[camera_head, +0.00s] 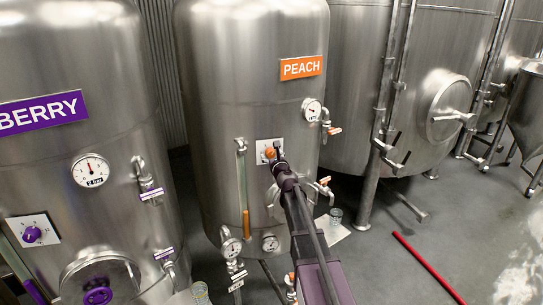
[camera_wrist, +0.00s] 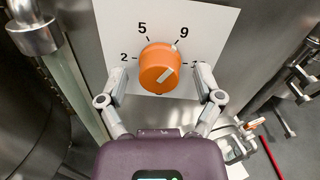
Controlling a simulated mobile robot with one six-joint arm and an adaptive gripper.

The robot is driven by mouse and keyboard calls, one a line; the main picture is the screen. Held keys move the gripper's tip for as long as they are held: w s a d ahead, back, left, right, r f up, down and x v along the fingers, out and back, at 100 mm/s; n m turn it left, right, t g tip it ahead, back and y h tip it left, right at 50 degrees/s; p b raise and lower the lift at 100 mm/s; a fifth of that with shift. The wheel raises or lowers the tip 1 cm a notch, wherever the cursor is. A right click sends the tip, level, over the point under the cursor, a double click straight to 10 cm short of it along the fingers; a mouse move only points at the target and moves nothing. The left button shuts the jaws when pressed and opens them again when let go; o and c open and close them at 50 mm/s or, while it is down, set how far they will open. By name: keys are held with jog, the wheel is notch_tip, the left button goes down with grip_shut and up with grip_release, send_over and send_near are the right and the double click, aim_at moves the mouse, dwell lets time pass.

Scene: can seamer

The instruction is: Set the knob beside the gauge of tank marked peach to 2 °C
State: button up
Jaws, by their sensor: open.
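The peach tank (camera_head: 250,85) carries an orange PEACH sign (camera_head: 301,67) in the head view. Its orange knob (camera_head: 269,152) sits on a white plate (camera_head: 262,145), with a round gauge (camera_head: 312,109) up to the right. In the wrist view the knob (camera_wrist: 155,60) has a pale pointer mark that seems to lie toward the 9. The plate (camera_wrist: 205,25) shows 2 at left, 5 and 9 above; a mark at right is mostly hidden by a finger. My gripper (camera_wrist: 161,77) is open, one finger each side of the knob, with no clear contact.
A berry tank (camera_head: 70,130) with a purple knob (camera_head: 32,234) stands at left. A vertical sight tube (camera_head: 242,190) runs left of the plate. Valves with orange handles (camera_head: 334,130) stick out at right. A red bar (camera_head: 430,267) lies on the floor.

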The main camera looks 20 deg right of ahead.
jog(key=shift+w, duration=0.2)
jog(key=c, duration=1.2)
jog(key=shift+o, duration=0.2)
